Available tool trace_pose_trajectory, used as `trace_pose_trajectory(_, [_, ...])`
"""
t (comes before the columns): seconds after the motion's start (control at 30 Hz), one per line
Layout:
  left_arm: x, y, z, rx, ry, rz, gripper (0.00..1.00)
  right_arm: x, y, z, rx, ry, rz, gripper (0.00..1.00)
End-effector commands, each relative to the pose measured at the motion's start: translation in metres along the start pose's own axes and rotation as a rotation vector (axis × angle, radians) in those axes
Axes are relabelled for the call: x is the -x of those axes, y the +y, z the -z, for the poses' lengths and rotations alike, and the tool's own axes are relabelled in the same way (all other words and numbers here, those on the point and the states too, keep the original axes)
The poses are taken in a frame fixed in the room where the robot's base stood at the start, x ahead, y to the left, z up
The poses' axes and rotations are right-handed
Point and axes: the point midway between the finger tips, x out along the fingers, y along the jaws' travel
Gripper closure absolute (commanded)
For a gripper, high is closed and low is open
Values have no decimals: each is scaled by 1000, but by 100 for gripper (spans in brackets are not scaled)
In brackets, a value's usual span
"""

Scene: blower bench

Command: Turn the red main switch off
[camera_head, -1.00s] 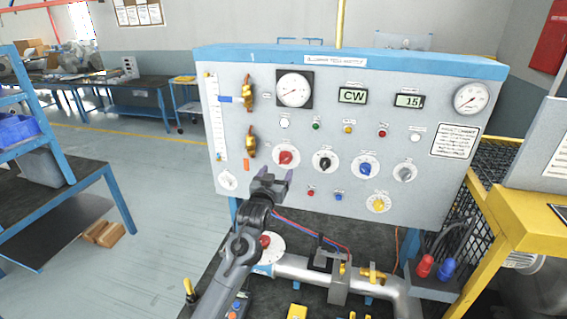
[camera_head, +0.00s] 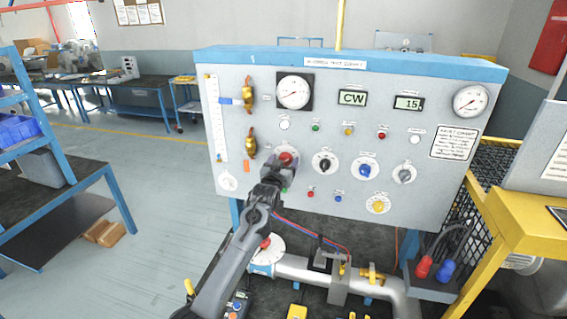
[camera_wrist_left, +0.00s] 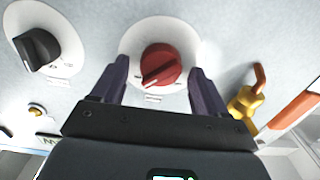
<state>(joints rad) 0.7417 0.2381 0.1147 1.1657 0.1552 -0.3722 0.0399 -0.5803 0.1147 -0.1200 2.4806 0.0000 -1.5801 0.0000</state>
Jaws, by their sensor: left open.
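The red main switch (camera_head: 286,157) is a round red knob on a white dial plate, on the upright grey panel (camera_head: 330,215). My left gripper (camera_head: 281,163) is in front of it and partly covers it in the head view. In the left wrist view the red knob (camera_wrist_left: 161,65) shows between the two open fingers (camera_wrist_left: 157,80), one on each side. The fingers look apart from the knob; whether they touch it I cannot tell. A pale pointer line on the knob slants toward the lower left in that view. My right gripper is not in view.
A black knob (camera_head: 325,162) sits right of the red one, with a blue knob (camera_head: 368,168) beyond it. A brass valve (camera_head: 251,143) is to the left. Small buttons (camera_head: 311,194) sit below, and a pipe (camera_head: 300,271) runs under the panel.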

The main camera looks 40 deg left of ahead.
Motion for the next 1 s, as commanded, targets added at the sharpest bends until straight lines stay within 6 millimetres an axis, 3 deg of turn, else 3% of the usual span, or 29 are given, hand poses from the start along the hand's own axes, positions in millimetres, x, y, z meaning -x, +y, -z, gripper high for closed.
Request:
trace_pose_trajectory(0.13, [0,0,0,0,0,0,29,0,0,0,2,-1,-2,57])
trace_pose_trajectory(0.5, [0,0,0,0,0,0,82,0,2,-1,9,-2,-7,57])
trace_pose_trajectory(1.0, [0,0,0,152,0,0,82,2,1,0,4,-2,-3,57])
